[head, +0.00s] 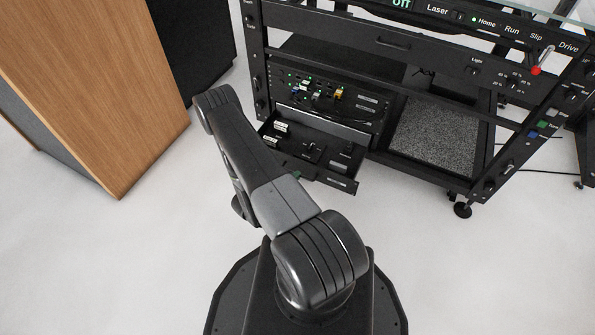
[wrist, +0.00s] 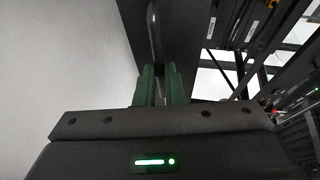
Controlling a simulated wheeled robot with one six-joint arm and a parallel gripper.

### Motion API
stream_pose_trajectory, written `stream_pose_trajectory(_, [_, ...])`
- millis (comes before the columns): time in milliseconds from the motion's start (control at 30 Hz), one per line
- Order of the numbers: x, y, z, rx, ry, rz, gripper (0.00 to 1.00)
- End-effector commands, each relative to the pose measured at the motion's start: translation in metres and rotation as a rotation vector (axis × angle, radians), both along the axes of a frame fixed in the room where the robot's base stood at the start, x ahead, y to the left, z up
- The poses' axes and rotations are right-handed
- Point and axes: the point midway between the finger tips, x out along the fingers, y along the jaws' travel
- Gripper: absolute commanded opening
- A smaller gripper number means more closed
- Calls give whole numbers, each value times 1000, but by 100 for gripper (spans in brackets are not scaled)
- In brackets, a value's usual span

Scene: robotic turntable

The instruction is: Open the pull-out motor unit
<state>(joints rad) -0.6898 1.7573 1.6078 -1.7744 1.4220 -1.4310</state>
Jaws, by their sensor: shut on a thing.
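The pull-out motor unit (head: 340,181) is a low black drawer in the lower left of the rack in the head view. It stands out from the rack front, with its tray and small parts showing from above. In the wrist view, its dark front (wrist: 190,30) fills the upper middle. A thin black bar handle (wrist: 153,30) runs down from the top between the green fingers of my gripper (wrist: 160,85). The fingers are closed around the handle. In the head view my arm hides most of the gripper and the drawer's left front.
The black rack (head: 430,178) stands on feet, with a panel of switches and cables (head: 320,92) above the drawer. A wooden cabinet (head: 95,80) and a dark box (head: 190,40) stand at the left. The pale floor (head: 140,250) before the rack is clear.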

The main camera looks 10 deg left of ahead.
Motion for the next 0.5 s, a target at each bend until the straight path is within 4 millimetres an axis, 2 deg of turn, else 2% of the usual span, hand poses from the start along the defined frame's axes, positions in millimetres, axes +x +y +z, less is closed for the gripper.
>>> stream_pose_trajectory(467, [-5,2,-1,1,1,1,0])
stream_pose_trajectory(500, [-5,2,-1,1,1,1,15])
